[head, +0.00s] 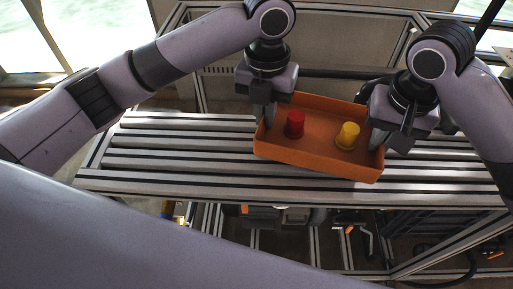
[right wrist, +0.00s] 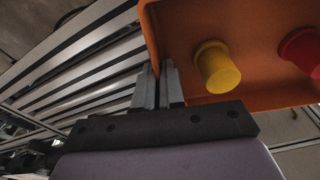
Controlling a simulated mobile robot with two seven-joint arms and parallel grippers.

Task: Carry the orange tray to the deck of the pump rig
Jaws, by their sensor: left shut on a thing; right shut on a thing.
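The orange tray (head: 315,159) is over the slatted metal deck (head: 190,150) in the head view. I cannot tell whether it touches the slats. A red piece (head: 294,124) and a yellow piece (head: 347,136) stand inside it. My left gripper (head: 268,118) is shut on the tray's left end wall. My right gripper (head: 377,138) is shut on its right end wall. In the right wrist view my right fingers (right wrist: 158,88) pinch the wall of the tray (right wrist: 262,78), with the yellow piece (right wrist: 217,66) and part of the red piece (right wrist: 302,50) inside.
Bare slats lie to the left of the tray. A metal frame and a panel (head: 330,50) rise behind the deck. Below the deck's front edge are frame bars, tools and dark equipment (head: 262,216).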

